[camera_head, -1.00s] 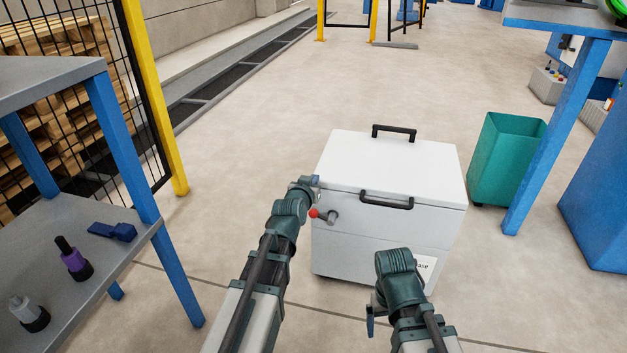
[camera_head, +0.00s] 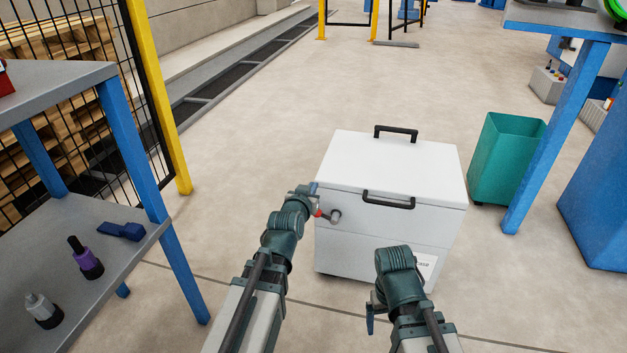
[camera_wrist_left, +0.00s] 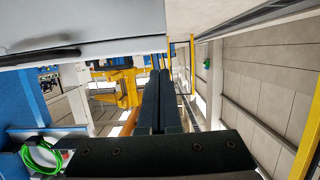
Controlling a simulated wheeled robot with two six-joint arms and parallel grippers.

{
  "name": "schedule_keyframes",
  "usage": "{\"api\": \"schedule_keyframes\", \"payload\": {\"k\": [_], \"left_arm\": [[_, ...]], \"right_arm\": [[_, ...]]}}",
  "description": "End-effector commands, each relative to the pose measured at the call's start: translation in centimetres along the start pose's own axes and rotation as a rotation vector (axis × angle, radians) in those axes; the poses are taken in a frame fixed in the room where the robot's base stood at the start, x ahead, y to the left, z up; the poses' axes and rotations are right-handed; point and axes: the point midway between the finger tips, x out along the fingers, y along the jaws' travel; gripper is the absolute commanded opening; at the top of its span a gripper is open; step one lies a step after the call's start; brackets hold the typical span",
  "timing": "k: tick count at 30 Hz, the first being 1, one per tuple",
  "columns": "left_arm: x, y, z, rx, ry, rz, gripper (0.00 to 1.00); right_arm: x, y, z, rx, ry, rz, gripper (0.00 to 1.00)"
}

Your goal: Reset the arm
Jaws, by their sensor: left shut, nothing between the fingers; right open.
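The box's white side fills the upper left there. My right gripper (camera_head: 371,316) hangs in front of the box's lower front, seen mostly from behind. It is open, and its fingers are largely hidden by the wrist.
A blue-legged shelf (camera_head: 75,250) stands at the left with a purple-and-black tool (camera_head: 84,258), a grey one (camera_head: 42,310) and a blue item (camera_head: 121,231). A teal bin (camera_head: 505,160) and blue-legged table (camera_head: 553,130) stand right.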

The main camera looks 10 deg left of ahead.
Motion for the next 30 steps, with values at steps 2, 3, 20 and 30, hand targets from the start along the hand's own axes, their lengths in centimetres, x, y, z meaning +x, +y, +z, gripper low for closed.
{"api": "schedule_keyframes", "payload": {"k": [2,3,20,30], "left_arm": [[-1.1,0.2,1.2,0.000,0.000,0.001,0.00],[-1.4,0.2,1.4,0.000,0.000,0.001,0.00],[-2.8,3.6,2.8,0.030,-0.157,0.063,0.00],[-13.2,12.3,9.3,0.210,-0.851,0.185,0.00]], "right_arm": [[0.8,-0.1,-0.1,0.000,0.001,0.000,0.92],[1.0,-0.1,-0.1,0.000,0.001,0.000,0.92],[-1.4,0.1,0.1,-0.002,0.000,0.000,0.92],[-8.6,0.9,0.5,-0.009,-0.002,0.002,0.92]]}}
